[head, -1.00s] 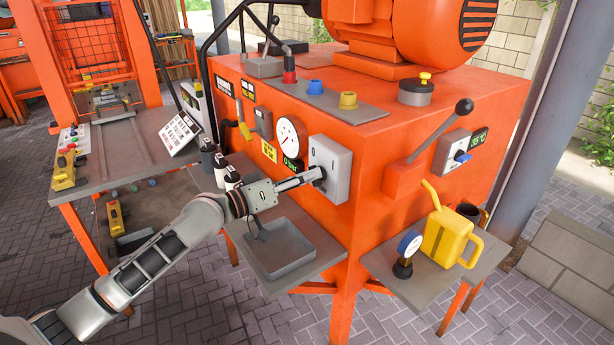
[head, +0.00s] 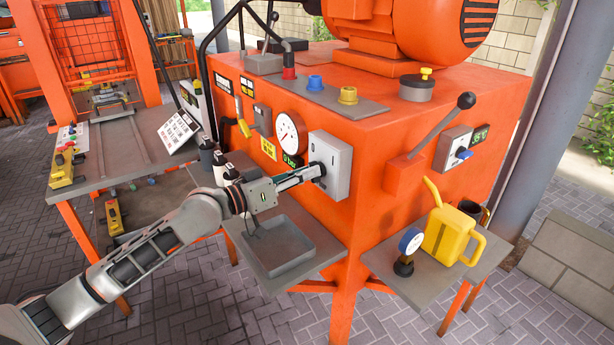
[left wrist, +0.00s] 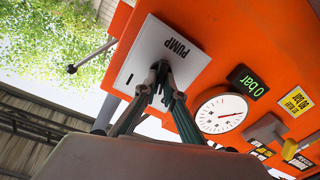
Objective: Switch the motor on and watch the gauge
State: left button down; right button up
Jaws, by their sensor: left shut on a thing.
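A grey switch box (head: 338,152) is on the orange machine's front; in the left wrist view the box (left wrist: 150,60) reads PUMP. My left gripper (head: 319,170) reaches it from the left, its fingertips shut on the dark switch on the box's face. The fingers (left wrist: 160,76) mostly hide the switch, so its position cannot be told. The round white gauge (head: 289,132), with a red needle, is left of the box. The orange motor (head: 410,28) sits on top. My right gripper is out of view.
A grey tray (head: 283,262) stands below my left gripper. A black-knobbed lever (head: 440,125) and a blue-knobbed box (head: 455,150) are to the right. A yellow can (head: 452,237) and a small gauge (head: 408,245) stand on the right shelf.

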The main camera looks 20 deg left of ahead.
pick_arm(q)
jog(key=m, duration=0.5)
jog(key=m+p, duration=0.1)
jog(key=m, duration=0.4)
jog(key=shift+s+d+m, duration=0.15)
jog(key=shift+m, duration=0.25)
jog(key=shift+f, duration=0.1)
jog(key=c, duration=2.4)
grip_release()
jog(key=v, duration=1.2)
